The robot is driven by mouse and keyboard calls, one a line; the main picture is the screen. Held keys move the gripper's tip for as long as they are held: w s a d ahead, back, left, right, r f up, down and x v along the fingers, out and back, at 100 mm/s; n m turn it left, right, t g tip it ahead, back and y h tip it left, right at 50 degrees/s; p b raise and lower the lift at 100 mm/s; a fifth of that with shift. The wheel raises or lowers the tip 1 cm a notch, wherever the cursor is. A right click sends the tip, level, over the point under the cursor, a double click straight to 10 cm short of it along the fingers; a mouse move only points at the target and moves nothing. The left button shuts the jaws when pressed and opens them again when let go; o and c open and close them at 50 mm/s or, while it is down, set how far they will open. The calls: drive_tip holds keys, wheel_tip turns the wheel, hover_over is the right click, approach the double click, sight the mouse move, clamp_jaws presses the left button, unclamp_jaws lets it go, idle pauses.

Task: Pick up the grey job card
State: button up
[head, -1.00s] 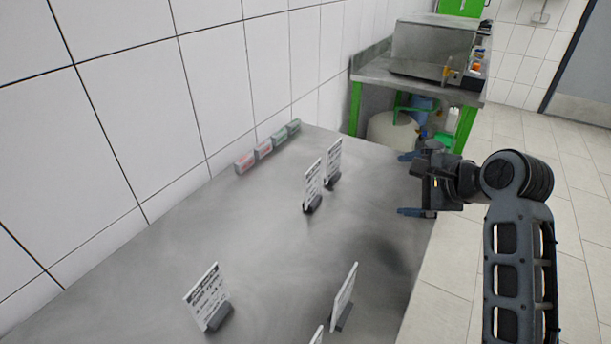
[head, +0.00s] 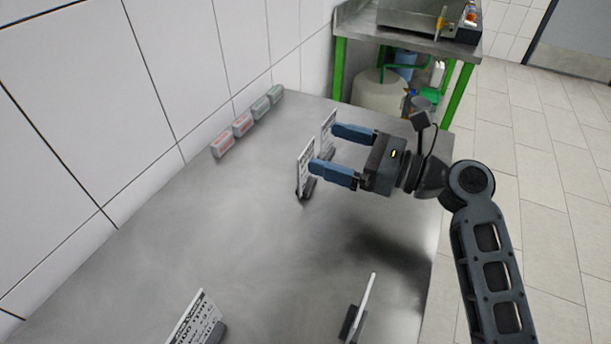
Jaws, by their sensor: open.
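Several upright job cards with dark print stand in small dark holders on the steel bench. Two are at the far middle: a nearer card (head: 305,165) and a farther card (head: 327,130). A third card (head: 193,324) is at the bottom left, cut by the frame edge, and a fourth card (head: 364,300) is seen nearly edge-on at the bottom. All look white to pale grey; I cannot tell which is the grey one. My gripper (head: 324,148) is open, its blue fingers pointing left, with one fingertip by each far card. Contact cannot be told.
The steel bench (head: 250,230) is clear in its middle. Several small red- and green-marked blocks (head: 242,125) line the tiled wall (head: 190,60). A green-legged table (head: 400,42) with a tank (head: 378,90) below stands beyond. Open floor (head: 530,150) lies to the right.

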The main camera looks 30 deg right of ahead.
sight(308, 149)
drive_tip(key=shift+f, duration=0.9)
drive_tip(key=shift+p+x, duration=0.4)
drive_tip(key=shift+x, duration=3.35)
drive_tip(key=shift+s, duration=0.1)
drive_tip(key=shift+c, duration=0.2)
drive_tip(key=c, duration=1.2)
